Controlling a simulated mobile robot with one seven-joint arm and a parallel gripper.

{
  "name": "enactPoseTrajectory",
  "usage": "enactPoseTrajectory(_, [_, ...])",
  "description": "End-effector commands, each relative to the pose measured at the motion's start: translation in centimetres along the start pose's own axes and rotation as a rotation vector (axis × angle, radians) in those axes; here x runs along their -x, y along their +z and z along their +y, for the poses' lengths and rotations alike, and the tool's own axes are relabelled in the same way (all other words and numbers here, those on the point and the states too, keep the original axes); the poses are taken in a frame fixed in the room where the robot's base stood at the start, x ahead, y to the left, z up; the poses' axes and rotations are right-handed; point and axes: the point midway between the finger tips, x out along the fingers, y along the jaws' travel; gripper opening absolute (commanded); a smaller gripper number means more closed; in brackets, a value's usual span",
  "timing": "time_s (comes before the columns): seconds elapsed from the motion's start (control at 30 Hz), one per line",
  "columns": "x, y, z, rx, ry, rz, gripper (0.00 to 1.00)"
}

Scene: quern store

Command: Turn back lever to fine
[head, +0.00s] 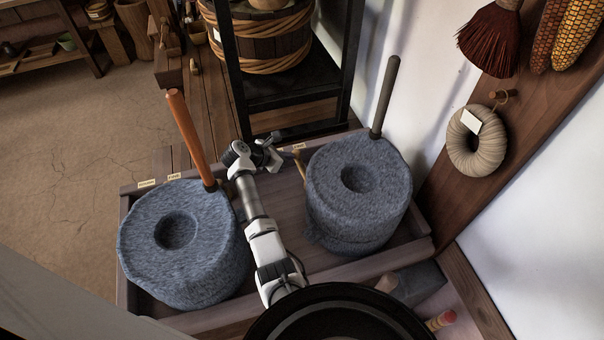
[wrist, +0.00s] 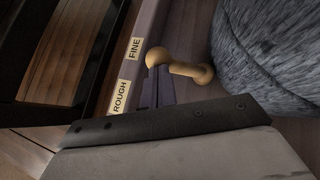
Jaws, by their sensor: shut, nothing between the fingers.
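A small wooden lever (head: 300,167) with a round knob sticks out from the foot of the right-hand stone quern (head: 385,190). In the wrist view the lever (wrist: 190,71) has its knob beside the FINE label (wrist: 135,48), with the ROUGH label (wrist: 120,96) further along the same rim. My gripper (head: 272,152) is low over the tray, left of the lever. In the wrist view its shut fingers (wrist: 157,86) are just below the knob, on the ROUGH side. I cannot tell whether they touch it. Nothing is held.
The left-hand quern (head: 205,260) has an orange upright handle (head: 188,135) and its own labels (head: 174,176). The right-hand quern has a dark upright handle (head: 385,98). Both stand in a wooden tray (head: 420,248). A black-framed rack (head: 228,75) stands just behind.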

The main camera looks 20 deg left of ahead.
Motion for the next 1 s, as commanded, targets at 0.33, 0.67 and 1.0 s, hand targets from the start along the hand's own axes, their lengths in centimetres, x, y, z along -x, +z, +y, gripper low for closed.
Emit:
enactPoseTrajectory(0.33, [-0.04, -0.42, 0.99, -0.098, -0.125, 0.002, 0.0])
enactPoseTrajectory(0.67, [0.01, -0.1, 0.9, -0.124, -0.161, 0.001, 0.0])
enactPoseTrajectory(1.0, [0.03, -0.04, 0.91, -0.125, -0.16, 0.0, 0.0])
